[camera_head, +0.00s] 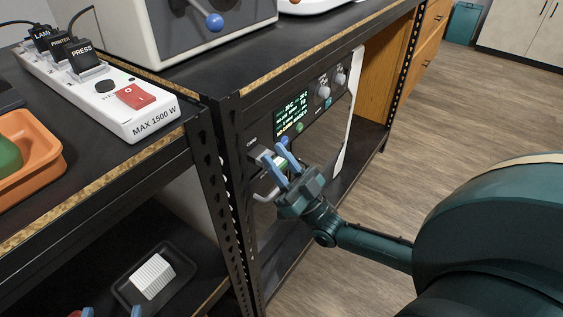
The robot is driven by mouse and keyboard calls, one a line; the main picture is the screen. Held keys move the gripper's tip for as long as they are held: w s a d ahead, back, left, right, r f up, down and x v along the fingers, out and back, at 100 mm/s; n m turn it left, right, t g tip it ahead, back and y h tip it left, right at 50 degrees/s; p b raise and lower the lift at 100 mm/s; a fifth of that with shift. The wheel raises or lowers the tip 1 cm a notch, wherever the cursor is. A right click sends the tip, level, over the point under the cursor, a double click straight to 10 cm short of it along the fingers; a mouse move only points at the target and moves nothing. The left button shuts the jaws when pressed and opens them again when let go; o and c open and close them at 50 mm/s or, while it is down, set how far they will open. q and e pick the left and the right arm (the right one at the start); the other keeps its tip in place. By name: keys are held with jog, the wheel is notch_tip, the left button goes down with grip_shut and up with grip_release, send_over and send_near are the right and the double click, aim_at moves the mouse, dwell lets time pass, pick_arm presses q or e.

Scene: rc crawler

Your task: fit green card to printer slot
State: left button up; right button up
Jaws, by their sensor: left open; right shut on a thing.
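The printer (318,112) sits in the shelf frame with a dark front panel, a lit screen and knobs. A small light-grey slot piece (262,153) is under a label at the panel's left. My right gripper (275,160) is at this slot, its blue fingers shut on a small, thin thing with a hint of green, probably the green card (283,163). The fingers hide most of it, and I cannot tell whether it is in the slot. My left gripper (113,312) shows only as blue fingertips at the bottom edge, spread apart.
A white power strip (105,92) with plugs and a red switch lies on the left worktop beside an orange tray (45,140). A black tray (178,262) with a white ribbed block (153,276) is on the lower shelf. A black shelf post (222,190) stands left of the slot.

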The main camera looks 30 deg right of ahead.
jog(key=shift+w, duration=0.15)
jog(key=o, duration=1)
pick_arm(q)
jog(key=shift+d+r+m+t+h+b, duration=0.2)
jog(key=shift+r+m+t+h+b, duration=0.1)
jog(key=shift+t+h+b, duration=0.15)
pick_arm(e)
jog(key=v, duration=1.3)
pick_arm(q)
jog(key=shift+w+r, duration=0.1)
